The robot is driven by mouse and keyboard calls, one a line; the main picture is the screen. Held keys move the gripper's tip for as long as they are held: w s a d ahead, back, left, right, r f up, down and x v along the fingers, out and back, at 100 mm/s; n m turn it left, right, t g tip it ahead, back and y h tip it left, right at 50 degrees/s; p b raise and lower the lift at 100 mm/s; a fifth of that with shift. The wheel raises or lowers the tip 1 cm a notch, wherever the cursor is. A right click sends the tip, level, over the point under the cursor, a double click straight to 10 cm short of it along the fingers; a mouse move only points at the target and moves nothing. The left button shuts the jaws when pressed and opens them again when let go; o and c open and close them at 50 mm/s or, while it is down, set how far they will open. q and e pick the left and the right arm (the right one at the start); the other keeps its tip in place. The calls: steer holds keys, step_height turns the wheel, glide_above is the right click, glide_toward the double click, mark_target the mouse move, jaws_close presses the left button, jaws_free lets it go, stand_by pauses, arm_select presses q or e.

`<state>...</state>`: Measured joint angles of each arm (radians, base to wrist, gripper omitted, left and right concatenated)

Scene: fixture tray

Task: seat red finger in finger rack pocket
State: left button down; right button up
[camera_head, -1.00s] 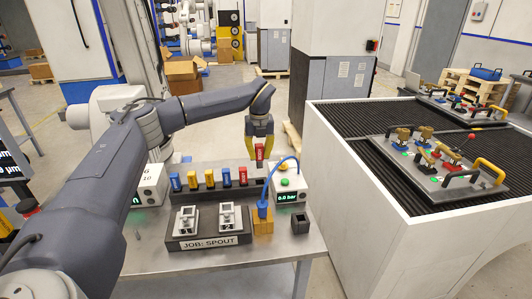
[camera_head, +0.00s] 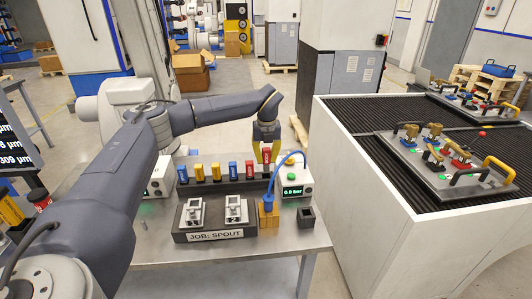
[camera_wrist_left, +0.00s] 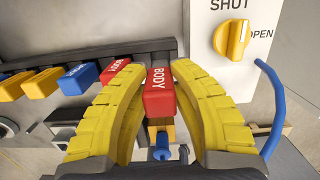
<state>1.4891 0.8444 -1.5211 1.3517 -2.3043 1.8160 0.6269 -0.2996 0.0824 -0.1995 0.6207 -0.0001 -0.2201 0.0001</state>
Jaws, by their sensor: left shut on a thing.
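The finger rack (camera_head: 222,186) is a dark bar at the back of the bench. Several coloured fingers stand in it in a row, among them a red finger (camera_head: 249,170) near the right end. My left gripper (camera_head: 266,155), with yellow fingers, is over the rack's right end and shut on another red finger (camera_head: 266,154). In the left wrist view the held red finger (camera_wrist_left: 160,96), marked BODY, sits between the yellow fingers, beside the racked red one (camera_wrist_left: 115,70). The pocket under it is hidden, so I cannot tell whether it has entered. My right gripper is not in view.
Right of the rack stands a gauge box (camera_head: 296,188) reading 0.0 bar. A blue hose (camera_head: 276,172) arches close to my gripper down to an orange block (camera_head: 268,216). The JOB: SPOUT fixture (camera_head: 214,224) is in front; a dark open cube (camera_head: 306,218) is to its right.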

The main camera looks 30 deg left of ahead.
mark_target(266, 168)
arm_select(q)
steer(key=shift+f, duration=0.7)
steer(key=shift+f, duration=1.85)
stand_by(1.2)
steer(key=c, duration=1.1)
jaws_free()
steer(key=r, duration=0.4)
steer(key=s+r, duration=0.1)
steer(key=r, duration=0.7)
steer(key=shift+s+d, duration=0.15)
steer(key=shift+d, duration=0.25)
